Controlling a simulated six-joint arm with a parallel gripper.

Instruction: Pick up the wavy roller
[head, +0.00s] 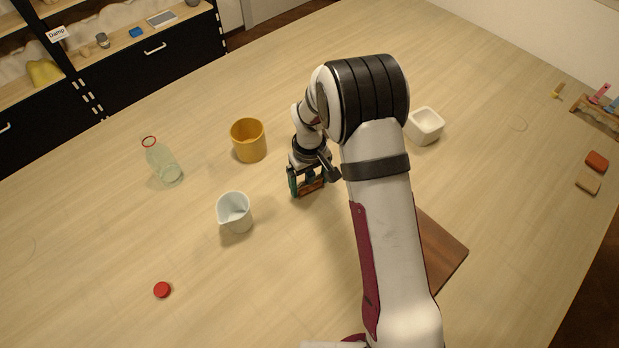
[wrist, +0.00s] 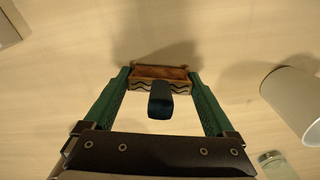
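The wavy roller (wrist: 160,83) is a reddish-brown block with a dark zigzag line along its near side and a dark blue handle (wrist: 160,100) pointing toward the wrist camera. My gripper (wrist: 160,78) has green fingers, one at each end of the roller, with no clear gap at either end. It appears shut on the roller. In the head view my gripper (head: 307,191) is low over the middle of the table, right of the white pitcher, with the brown roller (head: 311,186) between its fingers. I cannot tell whether the roller touches the table.
A white pitcher (head: 235,213) and a yellow mug (head: 248,141) stand left of my gripper. A glass bottle (head: 163,161) and a red cap (head: 162,290) are farther left. A white square bowl (head: 425,127) and a brown board (head: 440,255) lie right, partly behind my arm.

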